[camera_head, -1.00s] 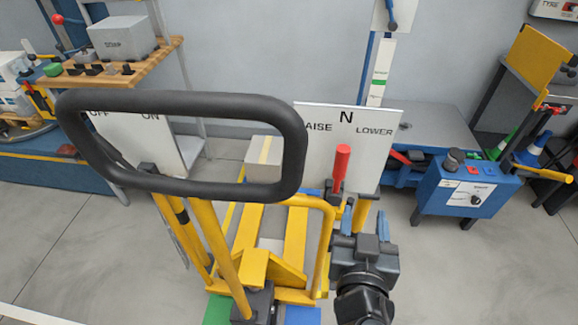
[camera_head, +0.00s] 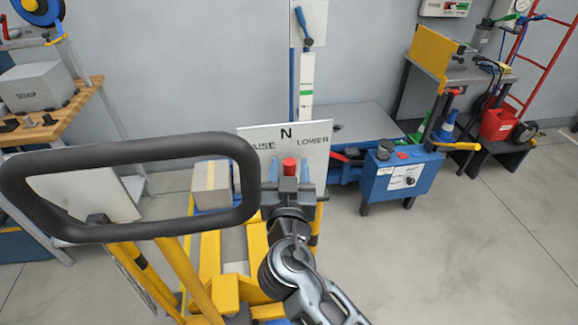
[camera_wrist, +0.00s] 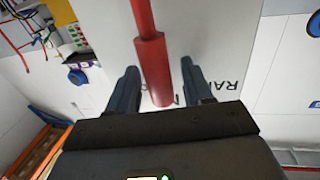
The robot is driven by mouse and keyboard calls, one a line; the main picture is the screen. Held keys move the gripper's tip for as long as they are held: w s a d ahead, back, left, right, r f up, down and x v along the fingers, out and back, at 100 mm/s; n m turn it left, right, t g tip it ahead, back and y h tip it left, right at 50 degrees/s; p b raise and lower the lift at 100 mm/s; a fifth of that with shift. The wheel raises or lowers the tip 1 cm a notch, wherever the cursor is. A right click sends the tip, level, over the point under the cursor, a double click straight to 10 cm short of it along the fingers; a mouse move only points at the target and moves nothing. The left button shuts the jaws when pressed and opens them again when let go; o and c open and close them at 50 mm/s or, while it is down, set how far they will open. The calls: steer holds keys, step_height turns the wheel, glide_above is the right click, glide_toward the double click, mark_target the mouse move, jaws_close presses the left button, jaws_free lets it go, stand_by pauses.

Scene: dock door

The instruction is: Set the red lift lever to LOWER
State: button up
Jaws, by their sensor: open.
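The red lift lever (camera_head: 289,166) stands in front of a white sign (camera_head: 318,150) lettered RAISE, N and LOWER, with LOWER on the right. In the head view only the lever's red top shows, below the N; my gripper hides the rest. My gripper (camera_head: 291,178) is open. In the wrist view the red lever (camera_wrist: 155,68) runs down between the two blue fingers (camera_wrist: 160,88), with gaps visible on both sides. I see no clear contact.
The black loop handle (camera_head: 130,140) of the yellow pallet truck (camera_head: 210,250) stands close on the left of my arm. A grey box (camera_head: 210,182) sits behind it. A blue control box (camera_head: 400,176) stands to the right.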

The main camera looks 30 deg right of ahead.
jaws_close()
stand_by(0.5)
